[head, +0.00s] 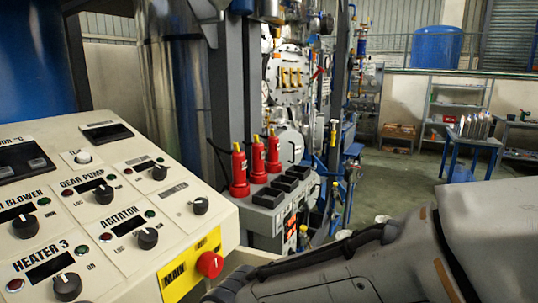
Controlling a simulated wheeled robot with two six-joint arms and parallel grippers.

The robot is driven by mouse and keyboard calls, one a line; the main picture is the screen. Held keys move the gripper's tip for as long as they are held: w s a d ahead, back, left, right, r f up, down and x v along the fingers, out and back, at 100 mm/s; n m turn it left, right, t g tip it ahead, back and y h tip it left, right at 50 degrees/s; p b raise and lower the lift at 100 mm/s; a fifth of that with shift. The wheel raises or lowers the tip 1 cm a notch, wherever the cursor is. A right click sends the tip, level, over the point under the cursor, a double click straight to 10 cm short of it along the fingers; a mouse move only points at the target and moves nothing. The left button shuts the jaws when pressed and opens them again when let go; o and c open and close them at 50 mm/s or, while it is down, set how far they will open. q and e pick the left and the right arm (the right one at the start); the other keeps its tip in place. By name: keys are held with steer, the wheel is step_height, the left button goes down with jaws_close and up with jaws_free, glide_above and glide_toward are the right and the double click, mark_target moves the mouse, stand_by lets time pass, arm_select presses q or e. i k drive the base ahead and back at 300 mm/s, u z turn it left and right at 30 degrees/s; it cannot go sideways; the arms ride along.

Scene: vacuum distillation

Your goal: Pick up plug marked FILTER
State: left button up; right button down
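Three red plugs with yellow tips stand upright in a row on a grey socket box: a near one (239,172), a middle one (258,162) and a far one (273,154). No FILTER marking is readable on any of them. The grey socket box (262,222) has a row of black sockets (270,197) beside the plugs, and small labels on its front that are too small to read. One of my arms crosses the lower right, in front of the box's lower area. Neither gripper's fingertips show.
A cream control panel (120,215) with knobs and a red main switch (210,264) fills the left foreground. A grey post (225,90) stands close behind the plugs. Metal machinery (287,75) is beyond. Open floor (405,185), a blue table (472,139) and shelves lie at right.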

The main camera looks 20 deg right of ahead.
mark_target(273, 143)
steer(key=z, duration=1.95)
steer(key=i, duration=4.15)
steer(key=u, duration=3.9)
